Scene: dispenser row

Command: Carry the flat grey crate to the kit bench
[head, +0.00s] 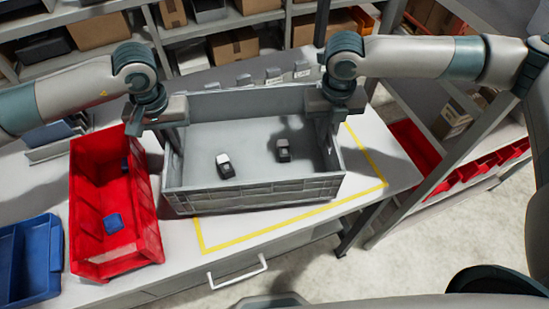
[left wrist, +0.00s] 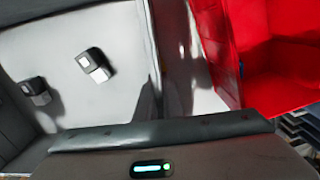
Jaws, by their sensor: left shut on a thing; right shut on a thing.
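The flat grey crate (head: 255,195) sits on or just above the white bench top (head: 215,232), partly inside a yellow taped outline; I cannot tell if it touches. Two small dark items with pale tops, a left one (head: 226,166) and a right one (head: 283,151), lie in it. My left gripper (head: 178,125) is shut on the crate's left wall. My right gripper (head: 328,110) is shut on its right wall. The left wrist view shows the crate's inside floor (left wrist: 50,60) with both items; the fingertips are hidden there.
A red bin (head: 115,255) holding a blue piece (head: 113,223) stands close left of the crate. A blue bin (head: 30,262) is further left. Small grey dispensers (head: 273,76) line the back. Shelves with cardboard boxes (head: 234,45) stand behind. The bench's right end drops to the floor.

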